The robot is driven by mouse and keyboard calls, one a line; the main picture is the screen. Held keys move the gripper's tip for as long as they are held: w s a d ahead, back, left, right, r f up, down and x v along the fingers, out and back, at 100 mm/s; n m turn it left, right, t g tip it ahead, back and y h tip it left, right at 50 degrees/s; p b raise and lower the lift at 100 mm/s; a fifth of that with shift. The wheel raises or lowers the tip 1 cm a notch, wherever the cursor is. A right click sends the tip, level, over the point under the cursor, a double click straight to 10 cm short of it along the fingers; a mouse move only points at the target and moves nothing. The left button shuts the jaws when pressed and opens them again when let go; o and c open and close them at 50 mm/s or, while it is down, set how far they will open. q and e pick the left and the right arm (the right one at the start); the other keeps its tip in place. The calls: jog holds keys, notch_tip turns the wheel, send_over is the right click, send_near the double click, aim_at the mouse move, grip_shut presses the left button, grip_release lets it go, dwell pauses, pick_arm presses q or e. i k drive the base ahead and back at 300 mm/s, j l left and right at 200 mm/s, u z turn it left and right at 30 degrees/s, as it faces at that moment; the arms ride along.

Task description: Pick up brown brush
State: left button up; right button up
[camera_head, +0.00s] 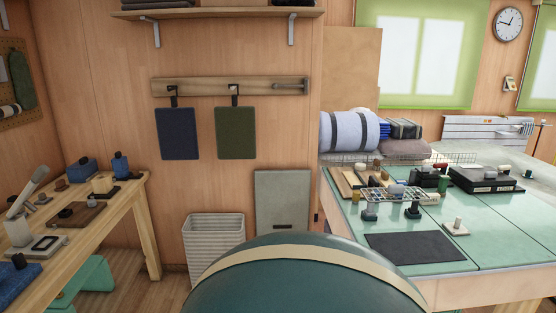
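I cannot pick out the brown brush with certainty. A pale, long-handled tool (31,188) leans up from a holder on the left wooden table (148,205); it may be a brush, but it looks light grey rather than brown. A small brown item (61,185) lies further back on that table, too small to name. Small mixed items, some brown, are crowded at the back of the green-topped table (499,225) on the right, and a brush among them cannot be told apart. Neither of my grippers is in view.
A white ribbed bin (214,243) and a grey panel (282,212) stand by the wall. A dark mat (415,247) and a black case (484,180) lie on the right table. Floor shows between the left table and the bin.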

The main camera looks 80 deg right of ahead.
aim_at(376, 166)
jog(key=z, duration=3.3)
jog(key=i+j, duration=0.85)
jog(key=i, duration=0.15)
jog(key=i+j, duration=0.85)
jog(key=i, duration=0.15)
jog(key=i+j, duration=0.85)
jog(key=i, duration=0.15)
